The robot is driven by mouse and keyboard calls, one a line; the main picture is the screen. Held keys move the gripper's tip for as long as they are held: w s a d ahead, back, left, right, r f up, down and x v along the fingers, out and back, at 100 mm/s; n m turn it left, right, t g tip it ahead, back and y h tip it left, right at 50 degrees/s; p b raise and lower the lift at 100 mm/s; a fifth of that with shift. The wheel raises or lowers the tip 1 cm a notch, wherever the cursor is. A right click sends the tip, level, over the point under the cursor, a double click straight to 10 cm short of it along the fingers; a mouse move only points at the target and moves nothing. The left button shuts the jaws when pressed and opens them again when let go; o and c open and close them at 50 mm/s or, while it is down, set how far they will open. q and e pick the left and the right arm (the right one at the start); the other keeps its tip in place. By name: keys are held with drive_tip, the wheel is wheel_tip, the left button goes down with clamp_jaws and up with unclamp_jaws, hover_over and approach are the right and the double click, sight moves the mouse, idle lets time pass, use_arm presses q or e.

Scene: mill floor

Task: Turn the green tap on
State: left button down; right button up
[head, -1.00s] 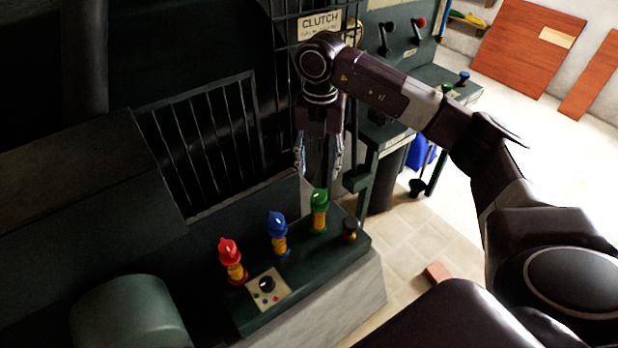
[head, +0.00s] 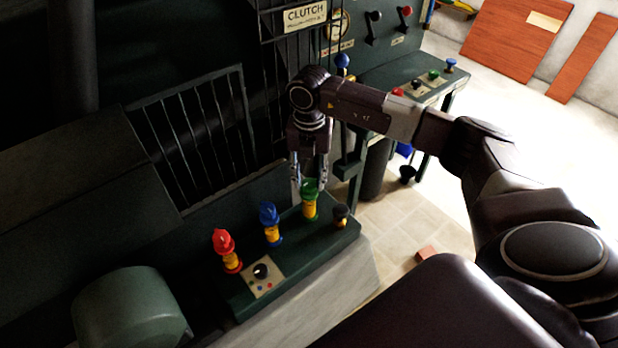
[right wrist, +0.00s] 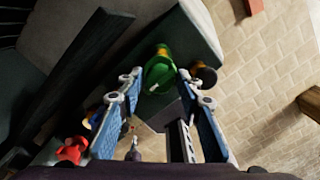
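In the right wrist view the green handle (right wrist: 155,76) shows between and just beyond the open fingertips (right wrist: 161,84). I cannot tell whether the fingers touch it. My left gripper is not in view.
A blue tap (head: 269,214) and a red tap (head: 223,243) stand to the left of the green one. A black knob (head: 341,213) is close on its right. A barred guard (head: 205,130) rises behind. A red brick (head: 427,253) lies on the floor.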

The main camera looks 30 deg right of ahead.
drive_tip(key=c, duration=0.7)
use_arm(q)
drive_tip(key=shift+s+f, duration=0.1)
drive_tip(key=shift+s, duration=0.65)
use_arm(e)
drive_tip(key=shift+c, duration=0.2)
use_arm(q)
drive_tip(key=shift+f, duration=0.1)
use_arm(e)
drive_tip(key=n+b, duration=0.2)
drive_tip(key=n, duration=0.1)
drive_tip(key=shift+f+b, duration=0.15)
drive_tip(key=shift+b, duration=0.15)
drive_tip(key=n+b, duration=0.3)
drive_tip(key=n, duration=0.2)
drive_tip(key=shift+n, duration=0.4)
drive_tip(key=n+b, duration=0.2)
drive_tip(key=n, duration=0.2)
use_arm(q)
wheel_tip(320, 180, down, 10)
drive_tip(key=b, duration=0.2)
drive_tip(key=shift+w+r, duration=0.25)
use_arm(e)
drive_tip(key=n, duration=0.5)
drive_tip(key=shift+r, duration=0.2)
